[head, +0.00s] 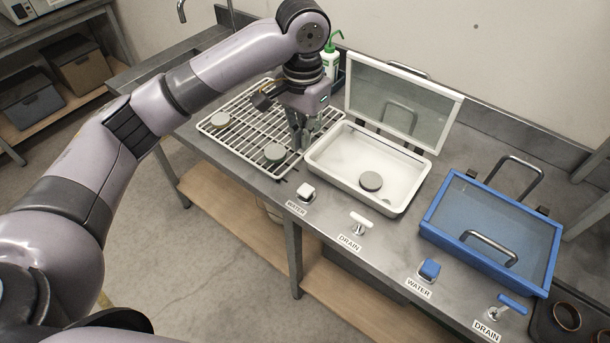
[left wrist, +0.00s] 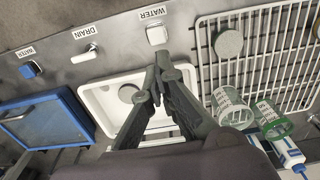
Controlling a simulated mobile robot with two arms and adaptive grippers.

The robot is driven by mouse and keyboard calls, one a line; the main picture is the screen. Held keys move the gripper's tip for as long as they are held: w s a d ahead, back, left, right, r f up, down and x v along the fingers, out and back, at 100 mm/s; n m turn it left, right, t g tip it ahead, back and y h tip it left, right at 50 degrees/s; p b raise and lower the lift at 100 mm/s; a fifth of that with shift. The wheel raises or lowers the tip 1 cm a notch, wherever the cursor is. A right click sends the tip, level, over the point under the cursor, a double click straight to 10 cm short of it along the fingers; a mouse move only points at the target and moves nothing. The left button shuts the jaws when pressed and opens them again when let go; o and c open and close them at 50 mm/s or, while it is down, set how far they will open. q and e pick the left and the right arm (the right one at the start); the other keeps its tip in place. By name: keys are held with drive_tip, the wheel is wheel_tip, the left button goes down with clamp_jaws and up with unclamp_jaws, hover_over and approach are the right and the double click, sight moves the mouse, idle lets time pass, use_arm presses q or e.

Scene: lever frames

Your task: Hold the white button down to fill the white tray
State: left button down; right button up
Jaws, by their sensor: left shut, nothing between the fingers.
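The white button (head: 305,191) stands on the bench front, behind a WATER label, and shows at the top of the left wrist view (left wrist: 157,35). The white tray (head: 330,180) is behind it to the right, with its glass lid (head: 402,100) raised. A grey disc (head: 370,181) lies in the tray; I see no clear water there. My left gripper (head: 301,143) is shut and empty, pointing down between the wire rack and the tray. In the left wrist view its fingertips (left wrist: 160,68) are close to the button but appear apart from it. My right gripper is not in view.
A white drain lever (head: 361,222) is right of the button. A blue tray (head: 490,262) with its lid down, a blue button (head: 429,269) and a blue lever (head: 512,303) stand farther right. The wire rack (head: 240,140) holds grey discs. A green-capped bottle (head: 331,60) stands behind.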

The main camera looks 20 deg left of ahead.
sight(304, 189)
use_arm(q)
drive_tip(key=shift+s, duration=0.1)
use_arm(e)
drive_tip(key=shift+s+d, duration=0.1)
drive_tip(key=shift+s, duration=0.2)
